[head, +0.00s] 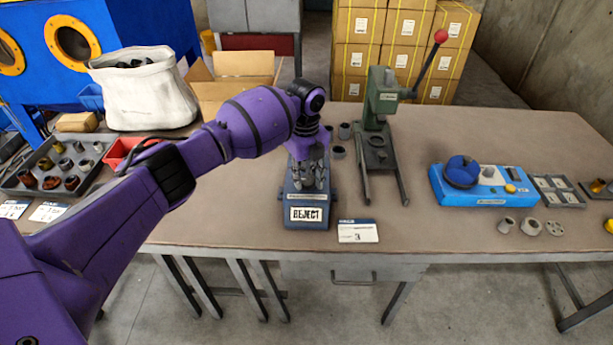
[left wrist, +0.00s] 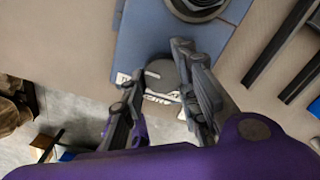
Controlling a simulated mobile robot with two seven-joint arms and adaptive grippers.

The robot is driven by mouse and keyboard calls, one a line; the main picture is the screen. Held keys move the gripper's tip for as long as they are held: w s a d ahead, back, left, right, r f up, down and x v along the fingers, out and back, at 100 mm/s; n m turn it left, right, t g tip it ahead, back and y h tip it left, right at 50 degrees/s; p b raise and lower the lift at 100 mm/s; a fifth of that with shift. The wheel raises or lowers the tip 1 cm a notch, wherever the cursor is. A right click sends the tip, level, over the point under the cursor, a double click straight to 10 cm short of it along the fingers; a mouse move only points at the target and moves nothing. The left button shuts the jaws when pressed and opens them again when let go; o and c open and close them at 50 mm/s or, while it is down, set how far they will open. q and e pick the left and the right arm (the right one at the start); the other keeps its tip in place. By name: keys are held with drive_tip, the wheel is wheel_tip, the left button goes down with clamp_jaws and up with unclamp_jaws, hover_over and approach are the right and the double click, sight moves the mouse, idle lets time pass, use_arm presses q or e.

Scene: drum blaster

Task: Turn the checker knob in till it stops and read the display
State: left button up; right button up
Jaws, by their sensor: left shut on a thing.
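The checker (head: 291,197) is a blue-grey box near the front edge of the table. Its front display (head: 309,214) shows the word REJECT in dark letters on white. My left gripper (head: 309,181) points down over the top of the checker. In the left wrist view the fingers (left wrist: 157,72) are shut on the sides of a dark round knob (left wrist: 162,75) with a pale mark on it. The display is partly hidden below the knob there. A dark ring-like part (left wrist: 200,5) sits farther along the checker's top. My right gripper is not in view.
A green hand press (head: 376,140) with a red-knobbed lever stands just right of the checker. A card marked 3 (head: 358,231) lies beside it. A blue device (head: 470,186) is farther right. A parts tray (head: 58,165) and white sack (head: 145,95) are left.

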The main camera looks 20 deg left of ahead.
sight(304, 181)
use_arm(q)
drive_tip(key=o, duration=1)
drive_tip(key=shift+s+a+f, duration=0.25)
drive_tip(key=shift+s+f, duration=0.05)
drive_tip(key=shift+s, duration=0.1)
drive_tip(key=shift+c, duration=0.2)
drive_tip(key=shift+r, duration=0.1)
drive_tip(key=shift+w+d+r, duration=0.1)
drive_tip(key=shift+w+r, duration=0.05)
drive_tip(key=shift+w, duration=0.05)
wheel_tip(304, 181, up, 12)
